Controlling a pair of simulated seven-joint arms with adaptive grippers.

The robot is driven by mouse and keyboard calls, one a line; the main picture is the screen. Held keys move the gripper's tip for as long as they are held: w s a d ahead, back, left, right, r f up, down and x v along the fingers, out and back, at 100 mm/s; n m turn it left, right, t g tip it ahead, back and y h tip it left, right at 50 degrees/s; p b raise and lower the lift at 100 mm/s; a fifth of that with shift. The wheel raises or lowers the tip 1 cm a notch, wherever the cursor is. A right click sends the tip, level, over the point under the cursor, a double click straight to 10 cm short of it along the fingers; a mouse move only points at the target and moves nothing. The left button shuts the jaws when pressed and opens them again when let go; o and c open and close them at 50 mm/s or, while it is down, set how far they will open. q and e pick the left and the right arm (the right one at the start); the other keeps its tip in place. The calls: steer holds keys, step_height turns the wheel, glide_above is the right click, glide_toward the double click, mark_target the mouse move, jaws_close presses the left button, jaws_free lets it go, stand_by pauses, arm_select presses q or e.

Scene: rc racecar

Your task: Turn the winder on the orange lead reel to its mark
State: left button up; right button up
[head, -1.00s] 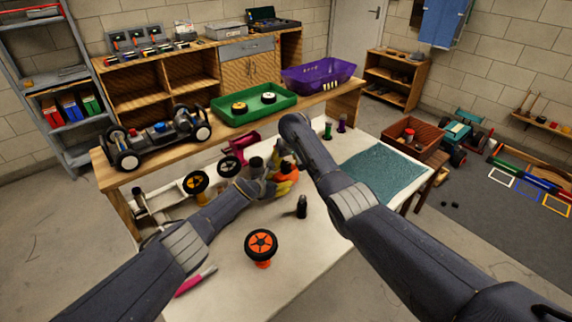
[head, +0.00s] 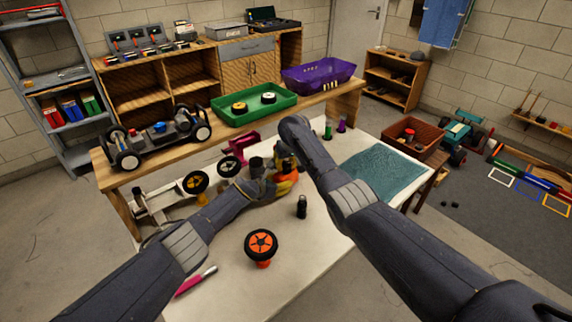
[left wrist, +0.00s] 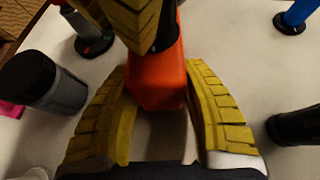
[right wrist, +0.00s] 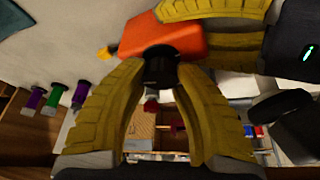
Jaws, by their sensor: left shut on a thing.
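The orange lead reel (left wrist: 155,82) is held between the yellow fingers of my left gripper (left wrist: 160,115), which is shut on its body above the white table. Its orange body also shows in the right wrist view (right wrist: 160,38), with the dark round winder (right wrist: 161,66) facing that camera. My right gripper (right wrist: 160,75) has its two fingertips on either side of the winder, very close to it; whether they press on it is unclear. In the head view the reel is mostly hidden by my grippers and right forearm. The winder's mark cannot be made out.
On the white table (head: 225,285) stand a wheel on an orange stand (head: 261,245), a small black bottle (head: 302,207) and green and purple spools (head: 328,130). A teal mat (head: 380,172) lies at right.

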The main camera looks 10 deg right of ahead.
jaws_close()
steer(key=m+h, duration=0.1)
steer(key=m, duration=0.3)
steer(key=shift+a+h, duration=0.1)
steer(key=shift+h, duration=0.3)
steer(key=shift+m+h, duration=0.6)
steer(key=shift+m, duration=1.3)
steer(key=o, duration=0.9)
jaws_free()
steer(key=shift+r, duration=0.1)
